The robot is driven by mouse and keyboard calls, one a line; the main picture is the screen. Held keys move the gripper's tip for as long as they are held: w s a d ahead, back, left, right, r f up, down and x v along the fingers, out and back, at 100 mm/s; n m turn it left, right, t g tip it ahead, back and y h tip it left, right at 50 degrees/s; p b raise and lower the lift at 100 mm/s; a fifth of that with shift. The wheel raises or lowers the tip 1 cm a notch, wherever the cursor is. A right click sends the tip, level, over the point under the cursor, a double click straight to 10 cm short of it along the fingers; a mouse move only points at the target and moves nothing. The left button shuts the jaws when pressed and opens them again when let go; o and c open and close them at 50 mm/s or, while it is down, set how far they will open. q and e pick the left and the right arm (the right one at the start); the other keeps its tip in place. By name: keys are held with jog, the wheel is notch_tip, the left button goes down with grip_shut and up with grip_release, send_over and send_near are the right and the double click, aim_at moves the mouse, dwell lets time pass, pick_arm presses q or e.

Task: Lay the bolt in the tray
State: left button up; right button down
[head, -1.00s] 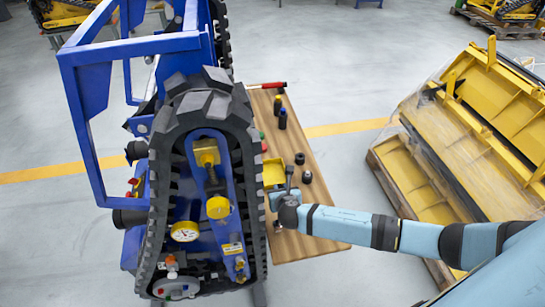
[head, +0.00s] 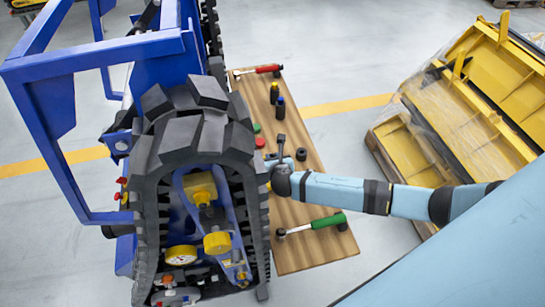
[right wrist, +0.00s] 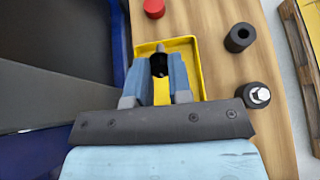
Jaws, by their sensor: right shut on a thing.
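The bolt (right wrist: 160,62), with a dark round part and a grey tip, shows between the fingers of my right gripper (right wrist: 161,78) in the right wrist view. The gripper is shut on it. Gripper and bolt overlap the yellow tray (right wrist: 196,60); I cannot tell how high the bolt is above its floor. In the head view my right gripper (head: 271,168) is beside the black track, and the tray is mostly hidden there. The bolt cannot be made out in the head view. My left gripper is not in view.
A wooden bench (head: 297,255) stands beside the blue tracked carrier (head: 120,45). On it are a black ring (head: 301,154), a red cap (right wrist: 154,8), a green-handled tool (head: 315,226) and a red-handled tool (head: 258,70). The track is close on the gripper's left.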

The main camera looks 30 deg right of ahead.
jog(key=shift+f+n+b, duration=0.3)
jog(key=shift+f+b, duration=0.6)
jog(key=shift+f, duration=0.5)
jog(key=shift+w+f+b, duration=0.1)
jog(key=shift+f+b, duration=0.4)
jog(key=shift+f, duration=0.4)
notch_tip(320, 180, down, 2)
jog(key=shift+f+b, duration=0.25)
jog(key=shift+b, duration=0.55)
jog(key=shift+f+b, duration=0.6)
jog(key=shift+f, duration=0.4)
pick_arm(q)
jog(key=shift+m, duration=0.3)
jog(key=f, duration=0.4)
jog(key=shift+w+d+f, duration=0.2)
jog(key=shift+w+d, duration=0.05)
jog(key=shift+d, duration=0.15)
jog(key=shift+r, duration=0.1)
pick_arm(e)
jog(key=c, duration=1)
grip_release()
jog(key=shift+o, duration=0.2)
